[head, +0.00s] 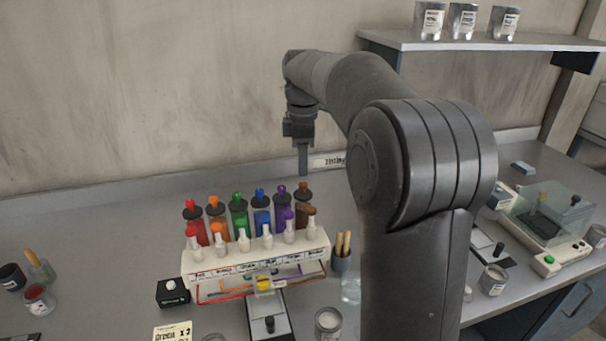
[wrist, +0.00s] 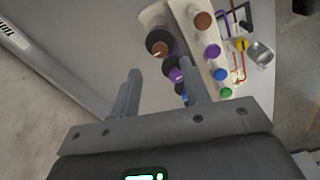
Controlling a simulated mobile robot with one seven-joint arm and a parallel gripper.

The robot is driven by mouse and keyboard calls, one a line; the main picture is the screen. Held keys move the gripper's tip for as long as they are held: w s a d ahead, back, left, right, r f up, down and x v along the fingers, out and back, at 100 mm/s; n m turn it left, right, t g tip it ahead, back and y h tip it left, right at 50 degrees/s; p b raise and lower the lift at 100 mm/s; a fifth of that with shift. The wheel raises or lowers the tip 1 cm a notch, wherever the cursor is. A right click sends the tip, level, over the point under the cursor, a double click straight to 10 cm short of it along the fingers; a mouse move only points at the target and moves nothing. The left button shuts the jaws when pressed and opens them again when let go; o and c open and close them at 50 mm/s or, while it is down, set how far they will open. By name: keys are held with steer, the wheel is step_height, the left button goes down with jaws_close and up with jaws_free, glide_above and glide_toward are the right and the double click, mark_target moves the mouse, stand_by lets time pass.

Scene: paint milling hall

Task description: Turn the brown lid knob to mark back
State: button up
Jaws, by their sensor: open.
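The brown lid knob (head: 303,187) tops the rightmost back canister of the white dispenser rack (head: 255,258). In the wrist view the brown knob (wrist: 159,48) sits on a round dark lid, with a small pale mark on it. A mark labelled back cannot be read in either view. My gripper (head: 303,172) points down above and behind this canister. In the wrist view my gripper (wrist: 160,76) is open and empty, its two fingers apart and the knob beyond their tips. The right finger partly covers the purple knob (wrist: 176,75) beside it.
Purple, blue, green, orange and red (head: 192,205) knobs stand in a row left of the brown one. A second brown cap (wrist: 203,20) is at the rack's front. A cup with wooden sticks (head: 342,254) stands right of the rack. The wall is close behind.

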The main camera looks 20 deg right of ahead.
mark_target(303, 184)
step_height(303, 184, up, 5)
steer(key=shift+f, duration=0.1)
stand_by(0.3)
steer(key=s+a+m+t, duration=0.3)
steer(key=s+m, duration=0.4)
steer(key=s, duration=0.8)
steer(key=s+f+m+t, duration=0.1)
steer(key=s+f+m, duration=0.3)
steer(key=s, duration=0.3)
steer(key=s+f+m+t, duration=0.1)
steer(key=s+f+m, duration=0.3)
steer(key=s+f, duration=0.2)
steer(key=shift+s+a+f+t, duration=0.25)
steer(key=shift+s+t, duration=0.05)
steer(key=shift+s, duration=0.8)
